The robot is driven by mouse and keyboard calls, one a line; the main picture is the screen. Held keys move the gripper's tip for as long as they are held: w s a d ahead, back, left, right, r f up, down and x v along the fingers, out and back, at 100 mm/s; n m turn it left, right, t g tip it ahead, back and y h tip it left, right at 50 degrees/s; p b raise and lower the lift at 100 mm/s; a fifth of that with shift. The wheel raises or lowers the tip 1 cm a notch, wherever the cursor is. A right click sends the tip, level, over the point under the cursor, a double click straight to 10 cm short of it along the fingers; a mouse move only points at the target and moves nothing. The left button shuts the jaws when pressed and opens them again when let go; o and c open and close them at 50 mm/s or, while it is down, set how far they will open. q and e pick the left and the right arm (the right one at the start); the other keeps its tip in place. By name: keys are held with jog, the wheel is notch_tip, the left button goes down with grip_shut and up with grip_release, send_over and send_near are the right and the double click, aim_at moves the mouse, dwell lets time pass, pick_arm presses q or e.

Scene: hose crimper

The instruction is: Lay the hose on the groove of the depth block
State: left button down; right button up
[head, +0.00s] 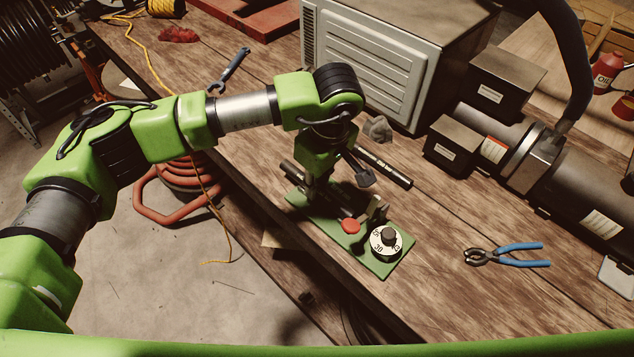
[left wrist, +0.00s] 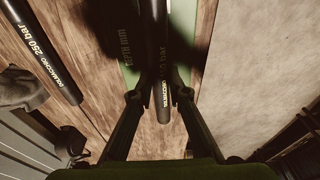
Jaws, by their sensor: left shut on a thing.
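My left gripper (head: 318,188) points down over the green depth block (head: 400,262) on the bench. In the left wrist view its two fingers (left wrist: 160,97) are shut on a black hose (left wrist: 161,60) with pale lettering. The held hose also shows in the head view (head: 297,177), low over the left part of the block. The block's green surface (left wrist: 184,25) lies beneath the hose in the wrist view. The groove is hidden, and I cannot tell whether the hose touches it. The block carries a white dial (head: 379,247) and a red knob (head: 351,226). My right gripper is not in view.
A second black hose (head: 388,168) lies on the bench just behind the block. Blue-handled pliers (head: 515,254) lie to the right. A grey cabinet (head: 372,75) and the large dark machine (head: 585,185) stand behind. The bench's front edge is close to the block.

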pick_arm(q)
jog(key=shift+f+b, duration=0.25)
jog(key=shift+b, duration=0.9)
dwell(1.3)
jog(key=c, duration=1.8)
grip_release()
jog(key=shift+c, duration=0.2)
jog(key=shift+r+p, duration=1.3)
jog(key=shift+r, duration=2.7)
